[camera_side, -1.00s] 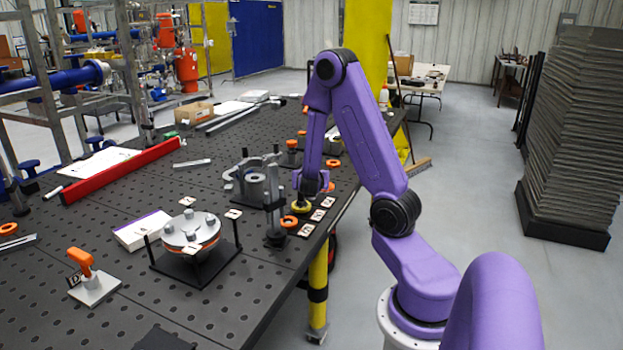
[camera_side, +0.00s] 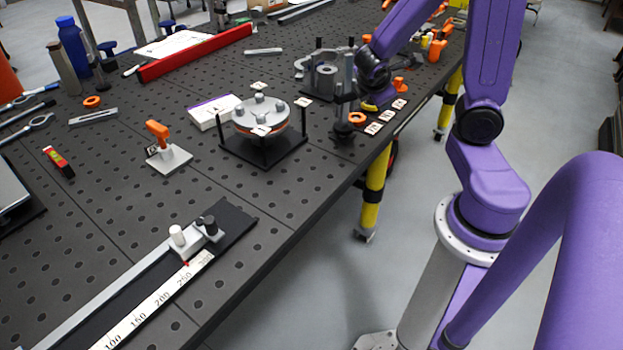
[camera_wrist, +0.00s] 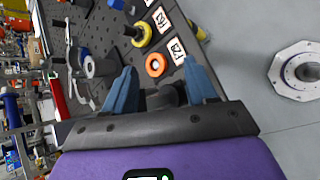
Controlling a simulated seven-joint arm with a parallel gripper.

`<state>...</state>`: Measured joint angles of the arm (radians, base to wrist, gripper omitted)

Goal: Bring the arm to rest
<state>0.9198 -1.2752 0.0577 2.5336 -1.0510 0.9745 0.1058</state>
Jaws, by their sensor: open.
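My gripper (camera_wrist: 159,66) is open in the wrist view, with two blue fingers spread apart. Nothing is held between them. An orange ring (camera_wrist: 156,65) and a dark round part show in the gap between the fingers, beyond or below them; I cannot tell how far. In the side view my purple arm reaches to the table's right edge. My gripper (camera_side: 383,97) is low there, beside a yellow-ringed part (camera_side: 370,107) and the orange ring (camera_side: 356,118). The fingertips are hard to make out in that view.
Small label cards (camera_side: 373,128) lie along the table edge by my gripper. A dark post (camera_side: 343,105) and a grey clamp fixture (camera_side: 325,75) stand just left. A round flange on a black stand (camera_side: 262,115) is nearer.

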